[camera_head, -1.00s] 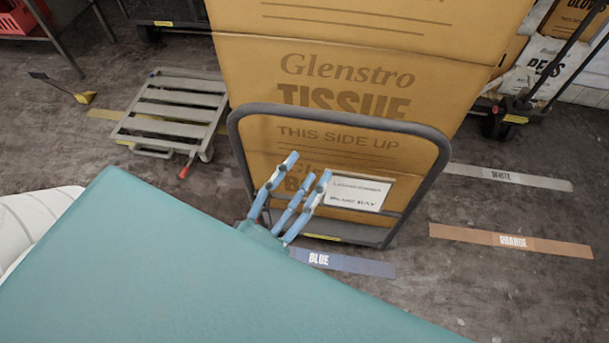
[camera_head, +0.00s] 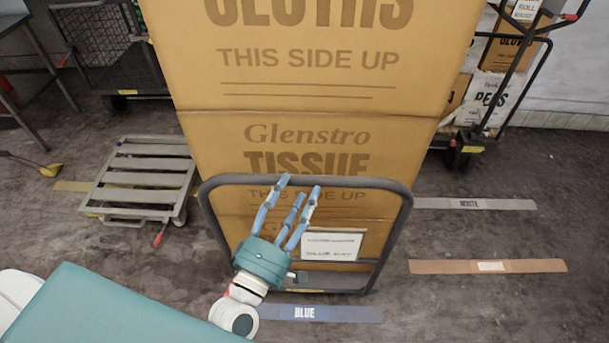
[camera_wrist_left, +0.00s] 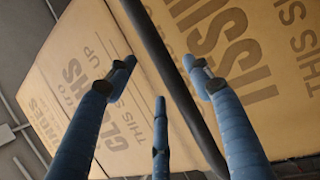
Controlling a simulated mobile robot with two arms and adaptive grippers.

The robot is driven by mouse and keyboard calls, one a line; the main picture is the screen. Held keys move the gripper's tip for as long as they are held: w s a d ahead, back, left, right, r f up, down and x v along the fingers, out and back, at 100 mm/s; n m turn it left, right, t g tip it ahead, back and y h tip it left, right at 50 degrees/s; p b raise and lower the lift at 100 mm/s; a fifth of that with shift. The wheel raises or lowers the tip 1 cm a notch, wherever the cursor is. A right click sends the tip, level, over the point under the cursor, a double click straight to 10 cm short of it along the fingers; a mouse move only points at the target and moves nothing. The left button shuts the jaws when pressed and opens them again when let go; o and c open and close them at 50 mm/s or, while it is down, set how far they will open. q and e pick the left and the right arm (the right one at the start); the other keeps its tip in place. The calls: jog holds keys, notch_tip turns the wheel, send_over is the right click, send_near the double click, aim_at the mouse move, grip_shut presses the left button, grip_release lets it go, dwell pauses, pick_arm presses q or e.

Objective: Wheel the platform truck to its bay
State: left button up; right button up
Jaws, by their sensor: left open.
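The platform truck, with its grey push handle (camera_head: 404,220), stands ahead of me, loaded with tall stacked cardboard boxes (camera_head: 310,90). A white label card (camera_head: 332,244) hangs inside the handle frame; its text reads unclearly now. My left gripper (camera_head: 290,198) is open, its blue fingers pointing up in front of the handle's top bar. In the left wrist view the dark handle bar (camera_wrist_left: 172,80) runs diagonally beyond the spread fingers, with boxes (camera_wrist_left: 80,75) behind. I cannot tell whether a finger touches the bar. A blue floor strip (camera_head: 320,314) marked BLUE lies in front of the truck. My right gripper is not in view.
A low grey slatted cart (camera_head: 145,175) stands at left, a wire cage trolley (camera_head: 110,50) behind it. Another loaded trolley (camera_head: 490,90) stands at back right. Floor at lower right is clear.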

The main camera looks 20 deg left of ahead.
aim_at(303, 184)
pick_arm(q)
jog(key=p+x, duration=0.1)
jog(key=x, duration=0.3)
jog(key=shift+w, duration=0.2)
